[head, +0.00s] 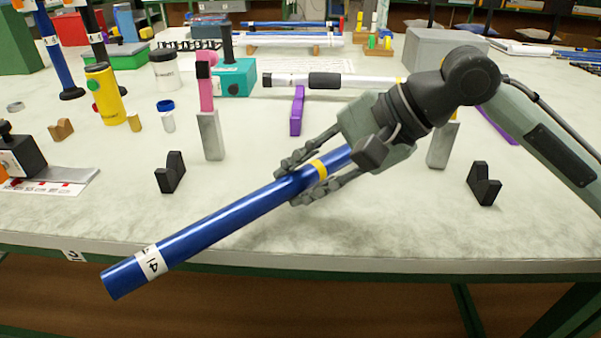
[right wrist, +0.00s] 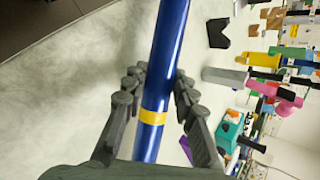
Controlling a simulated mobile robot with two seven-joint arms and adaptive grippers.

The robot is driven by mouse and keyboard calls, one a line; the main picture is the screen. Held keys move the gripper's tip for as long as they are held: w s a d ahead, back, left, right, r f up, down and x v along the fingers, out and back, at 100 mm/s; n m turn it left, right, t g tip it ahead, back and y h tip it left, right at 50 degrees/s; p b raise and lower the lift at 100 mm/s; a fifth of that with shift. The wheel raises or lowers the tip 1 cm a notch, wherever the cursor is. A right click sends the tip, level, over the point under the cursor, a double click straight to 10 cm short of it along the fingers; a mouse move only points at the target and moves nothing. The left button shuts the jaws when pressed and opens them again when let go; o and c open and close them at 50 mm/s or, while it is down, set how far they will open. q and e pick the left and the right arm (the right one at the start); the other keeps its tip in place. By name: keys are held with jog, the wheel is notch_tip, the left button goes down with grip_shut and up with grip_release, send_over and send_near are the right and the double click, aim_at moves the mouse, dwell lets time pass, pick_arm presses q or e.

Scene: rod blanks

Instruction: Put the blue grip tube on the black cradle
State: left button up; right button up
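The blue tube (head: 225,218), with a yellow band and a white label near its lower left end, is in my right gripper (head: 305,180). It is held tilted, its labelled end low and past the table's front edge in the head view. In the right wrist view the tube (right wrist: 165,55) runs between the fingers of the right gripper (right wrist: 158,90), which close in on both sides near the yellow band. The black cradle is two notched blocks, a left one (head: 171,173) and a right one (head: 484,184), standing apart on the table, both empty. My left gripper is not in view.
Behind the black blocks stand grey blocks (head: 210,137) and a purple support (head: 297,112) under a white tube with a dark grip (head: 325,80). A yellow cylinder (head: 104,94) and a teal box (head: 234,77) are further left. The tabletop between the black blocks looks clear.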

jog(key=o, duration=0.4)
jog(key=shift+r, duration=0.1)
